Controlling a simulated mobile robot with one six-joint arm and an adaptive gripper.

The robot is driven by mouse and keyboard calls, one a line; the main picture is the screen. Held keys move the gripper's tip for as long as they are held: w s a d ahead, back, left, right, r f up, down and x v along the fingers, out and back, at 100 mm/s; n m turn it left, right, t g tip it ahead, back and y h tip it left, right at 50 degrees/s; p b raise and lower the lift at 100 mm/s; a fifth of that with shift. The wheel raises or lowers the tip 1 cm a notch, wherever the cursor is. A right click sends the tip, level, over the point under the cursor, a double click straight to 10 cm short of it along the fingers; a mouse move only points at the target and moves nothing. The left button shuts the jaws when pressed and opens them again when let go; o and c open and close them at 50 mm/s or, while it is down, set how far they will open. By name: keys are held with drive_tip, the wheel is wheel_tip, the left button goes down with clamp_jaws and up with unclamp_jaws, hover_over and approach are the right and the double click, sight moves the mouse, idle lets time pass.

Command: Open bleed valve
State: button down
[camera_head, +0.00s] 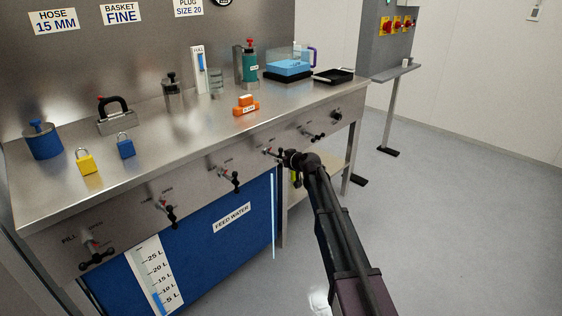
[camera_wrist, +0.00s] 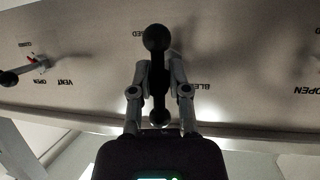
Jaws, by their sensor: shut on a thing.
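The bleed valve handle (camera_wrist: 156,40) is a black bar with a ball at each end, standing upright in the wrist view. My gripper (camera_wrist: 160,78) is shut on its middle, one grey finger on each side. The panel behind carries a partly covered "BLEED" label (camera_wrist: 190,87), an "OPEN" label (camera_wrist: 309,90) at the right and a partly covered "CLOSED" label above. In the head view my gripper (camera_head: 288,158) is at the bench's front panel, at a valve (camera_head: 271,154) right of the blue feed-water tank. My wrist hides part of that valve.
The vent valve (camera_wrist: 22,72) is left of my gripper in the wrist view. Several other valves line the steel bench front (camera_head: 122,207). Padlocks, an orange block (camera_head: 246,106) and vessels stand on top. The floor (camera_head: 450,210) at right is clear.

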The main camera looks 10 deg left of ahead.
drive_tip(key=shift+w+r, duration=0.1)
drive_tip(key=shift+w, duration=0.15)
drive_tip(key=c, duration=0.6)
unclamp_jaws()
drive_tip(key=shift+c, duration=0.2)
drive_tip(key=shift+s, duration=0.1)
drive_tip(key=shift+s+d, duration=0.15)
drive_tip(key=shift+s, duration=0.15)
drive_tip(key=s+d+f+m+g+h, duration=0.35)
drive_tip(key=s+d, duration=0.55)
drive_tip(key=s, duration=0.5)
drive_tip(key=s+d+f+m+g+h, duration=0.2)
drive_tip(key=s+d+f+g, duration=0.15)
drive_tip(key=s+d, duration=0.75)
drive_tip(key=s+d+f+m+g+h, duration=0.3)
drive_tip(key=s+d+f, duration=0.3)
drive_tip(key=s, duration=1)
wheel_tip(320, 180, up, 32)
drive_tip(key=d+p, duration=0.1)
drive_tip(key=p, duration=3)
drive_tip(key=shift+r, duration=0.25)
drive_tip(key=shift+s+d, duration=0.1)
